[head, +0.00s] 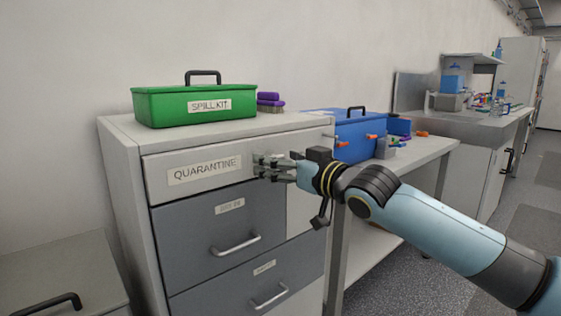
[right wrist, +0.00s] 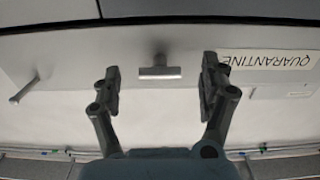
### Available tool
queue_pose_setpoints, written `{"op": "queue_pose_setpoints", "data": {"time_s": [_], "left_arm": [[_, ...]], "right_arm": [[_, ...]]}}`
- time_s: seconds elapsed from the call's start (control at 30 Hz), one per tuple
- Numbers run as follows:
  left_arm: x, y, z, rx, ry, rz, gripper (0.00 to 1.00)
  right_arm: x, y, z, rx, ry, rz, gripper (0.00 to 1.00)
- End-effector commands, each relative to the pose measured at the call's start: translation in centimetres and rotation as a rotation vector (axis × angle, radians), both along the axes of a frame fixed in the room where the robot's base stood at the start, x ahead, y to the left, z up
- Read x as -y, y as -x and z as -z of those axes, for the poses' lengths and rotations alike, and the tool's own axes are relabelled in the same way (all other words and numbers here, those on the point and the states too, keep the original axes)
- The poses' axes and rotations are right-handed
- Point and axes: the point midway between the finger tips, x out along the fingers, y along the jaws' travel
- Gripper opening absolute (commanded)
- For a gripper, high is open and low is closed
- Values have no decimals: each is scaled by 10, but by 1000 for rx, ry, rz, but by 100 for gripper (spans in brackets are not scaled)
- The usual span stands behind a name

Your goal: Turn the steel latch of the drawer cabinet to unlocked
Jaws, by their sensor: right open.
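The drawer cabinet (head: 135,175) is grey, with a light top drawer labelled QUARANTINE (head: 204,170). In the right wrist view, a small steel latch (right wrist: 160,71) with a crosswise bar stands out from the light front, beside the label (right wrist: 266,61), which appears upside down. My right gripper (head: 268,165) is at the right part of that drawer front; its fingers also show in the right wrist view (right wrist: 160,88). They are open, one on each side of the latch, with gaps between. In the head view the gripper hides the latch. My left gripper is out of view.
A green spill kit box (head: 195,103) and a purple brush (head: 270,101) sit on the cabinet top. Grey drawers with bar handles (head: 236,244) are below. A blue box (head: 350,135) stands on the bench to the right. Another rod-like fitting (right wrist: 25,88) sticks out at left in the wrist view.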

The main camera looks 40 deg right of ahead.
Motion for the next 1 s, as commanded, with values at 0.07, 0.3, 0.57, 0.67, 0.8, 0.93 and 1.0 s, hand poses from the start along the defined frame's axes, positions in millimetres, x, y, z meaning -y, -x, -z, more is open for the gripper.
{"op": "queue_pose_setpoints", "data": {"time_s": [0.07, 0.3, 0.57, 0.67, 0.8, 0.93, 1.0], "left_arm": [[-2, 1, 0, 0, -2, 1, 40], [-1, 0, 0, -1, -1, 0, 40], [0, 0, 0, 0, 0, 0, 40], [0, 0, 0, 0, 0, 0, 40], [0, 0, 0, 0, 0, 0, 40], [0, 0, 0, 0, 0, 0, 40], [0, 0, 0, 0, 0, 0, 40]], "right_arm": [[0, 0, 0, 0, 0, 0, 78], [2, 15, 1, -3, 5, 2, 78], [5, 51, 2, -5, 10, 1, 78], [4, 64, 1, -3, 8, -3, 78], [7, 81, 2, -8, 11, 1, 78], [8, 96, 2, -7, 11, -1, 78], [9, 104, 3, -11, 13, 3, 78]]}}
